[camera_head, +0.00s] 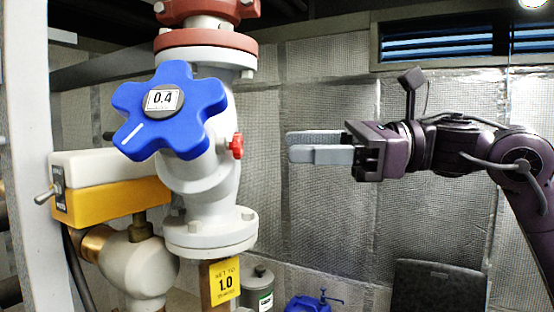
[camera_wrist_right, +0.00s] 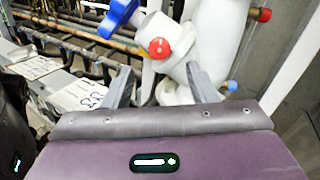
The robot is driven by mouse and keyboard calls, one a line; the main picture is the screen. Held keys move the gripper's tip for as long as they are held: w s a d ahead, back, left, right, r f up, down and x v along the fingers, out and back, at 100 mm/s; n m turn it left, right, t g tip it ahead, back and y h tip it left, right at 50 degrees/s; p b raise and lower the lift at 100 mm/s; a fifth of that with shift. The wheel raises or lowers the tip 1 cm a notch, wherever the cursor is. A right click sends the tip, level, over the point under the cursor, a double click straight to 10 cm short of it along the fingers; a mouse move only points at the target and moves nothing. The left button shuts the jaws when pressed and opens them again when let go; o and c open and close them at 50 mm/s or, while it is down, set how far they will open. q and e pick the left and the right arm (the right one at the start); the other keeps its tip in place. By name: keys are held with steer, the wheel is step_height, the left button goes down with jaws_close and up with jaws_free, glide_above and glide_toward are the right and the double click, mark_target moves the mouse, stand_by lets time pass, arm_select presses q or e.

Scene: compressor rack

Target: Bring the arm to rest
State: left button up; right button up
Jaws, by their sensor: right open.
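My right arm comes in from the right in the head view. Its purple gripper (camera_head: 318,147) is level and points left, to the right of the white valve body (camera_head: 205,190). The gripper's grey fingers are empty, with a gap to the small red knob (camera_head: 237,146). In the right wrist view the two fingers (camera_wrist_right: 160,88) stand well apart with nothing between them. The red knob (camera_wrist_right: 159,48) and the blue handwheel (camera_wrist_right: 119,17) show beyond them. In the head view the blue handwheel (camera_head: 172,110) reads 0.4. My left gripper is not in view.
A yellow and white switch box (camera_head: 110,187) with a toggle is left of the valve. A yellow tag (camera_head: 226,281) reading 1.0 hangs below. A grey canister (camera_head: 259,290) and a blue item (camera_head: 312,303) stand low behind. Quilted wall panels (camera_head: 330,105) back the open space around my arm.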

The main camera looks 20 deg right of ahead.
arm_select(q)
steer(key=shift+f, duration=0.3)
arm_select(e)
steer(key=shift+s+d, duration=0.25)
steer(key=shift+d, duration=0.3)
